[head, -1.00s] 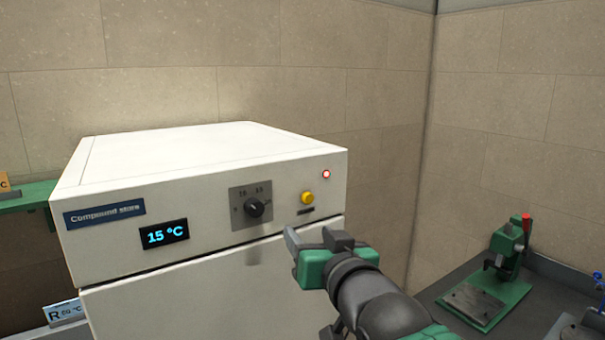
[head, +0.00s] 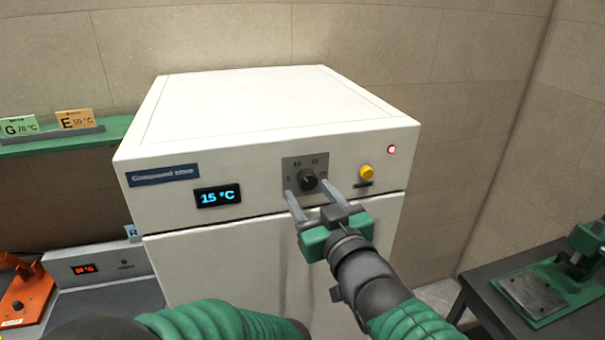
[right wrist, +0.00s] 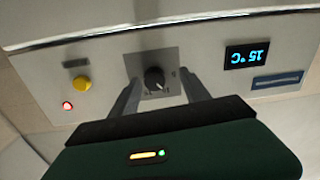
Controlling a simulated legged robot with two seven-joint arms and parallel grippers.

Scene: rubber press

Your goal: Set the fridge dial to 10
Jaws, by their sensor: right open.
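The white fridge (head: 270,105), labelled "Compound store", has a black round dial (head: 308,181) on a grey plate on its upper front. Its blue display (head: 218,196) reads 15 °C. My right gripper (head: 308,190) is open in front of the dial, its two fingers apart on either side of it. In the right wrist view the dial (right wrist: 155,78) shows between the open fingers, near their tips; I cannot tell whether they touch it. My left arm (head: 215,322) shows at the bottom edge of the head view; its gripper is not visible.
A yellow button (head: 366,173) and a red-lit lamp (head: 391,149) sit right of the dial. A green shelf (head: 70,143) with cards is at the left. An orange device (head: 25,298) stands lower left. A green press (head: 545,290) stands on the right bench.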

